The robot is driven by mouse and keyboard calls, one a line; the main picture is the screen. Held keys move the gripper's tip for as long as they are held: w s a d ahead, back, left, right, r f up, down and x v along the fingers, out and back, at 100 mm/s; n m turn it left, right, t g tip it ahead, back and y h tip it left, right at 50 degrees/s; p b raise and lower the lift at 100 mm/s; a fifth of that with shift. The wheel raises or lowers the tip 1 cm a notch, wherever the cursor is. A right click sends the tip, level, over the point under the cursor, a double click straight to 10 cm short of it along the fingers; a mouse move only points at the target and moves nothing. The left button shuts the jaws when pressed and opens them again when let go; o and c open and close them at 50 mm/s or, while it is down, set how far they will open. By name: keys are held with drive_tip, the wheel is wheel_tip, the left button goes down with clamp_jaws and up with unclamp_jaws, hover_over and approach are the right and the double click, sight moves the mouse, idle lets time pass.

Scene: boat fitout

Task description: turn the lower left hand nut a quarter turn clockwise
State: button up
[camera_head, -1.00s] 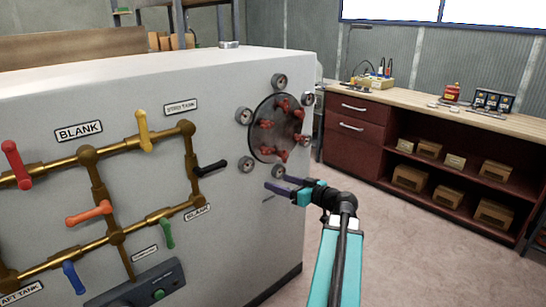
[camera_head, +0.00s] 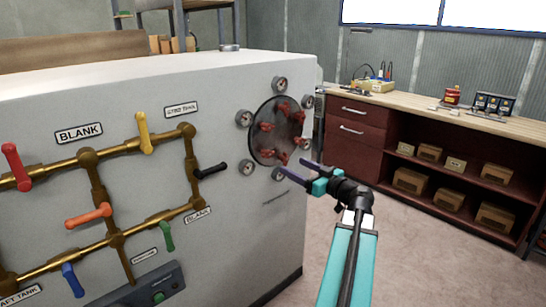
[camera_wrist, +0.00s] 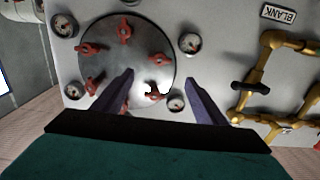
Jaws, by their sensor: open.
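A round grey plate (camera_head: 283,132) on the white cabinet's side carries several red wing nuts. The lower left hand nut (camera_head: 266,153) is red, near the plate's lower left edge. The wrist view is turned about upside down, so this nut seems to be the one at the plate's upper right there (camera_wrist: 160,60). My gripper (camera_head: 294,168) is open and empty, in front of the plate's lower edge. In the wrist view its two dark fingers (camera_wrist: 160,79) stand apart, with the left one overlapping the plate; neither visibly grips a nut.
Several round gauges (camera_head: 243,118) surround the plate. Left of it are brass pipes (camera_head: 187,150) with coloured handles, the black handle (camera_head: 210,170) closest. A red wooden workbench (camera_head: 355,150) stands at the right, with open floor (camera_head: 400,240) before it.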

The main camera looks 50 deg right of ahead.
sight(269, 155)
drive_tip(key=w, duration=0.4)
drive_tip(key=w+p, duration=0.1)
drive_tip(key=w, duration=0.3)
drive_tip(key=w+d, duration=0.1)
drive_tip(key=w, duration=0.3)
drive_tip(key=shift+w+p, duration=0.2)
drive_tip(key=shift+p, duration=0.2)
drive_tip(key=c, duration=1.1)
drive_tip(key=shift+o, duration=0.2)
drive_tip(key=shift+a, duration=0.1)
drive_tip(key=shift+f+m+b, duration=0.1)
drive_tip(key=shift+m+b, duration=0.5)
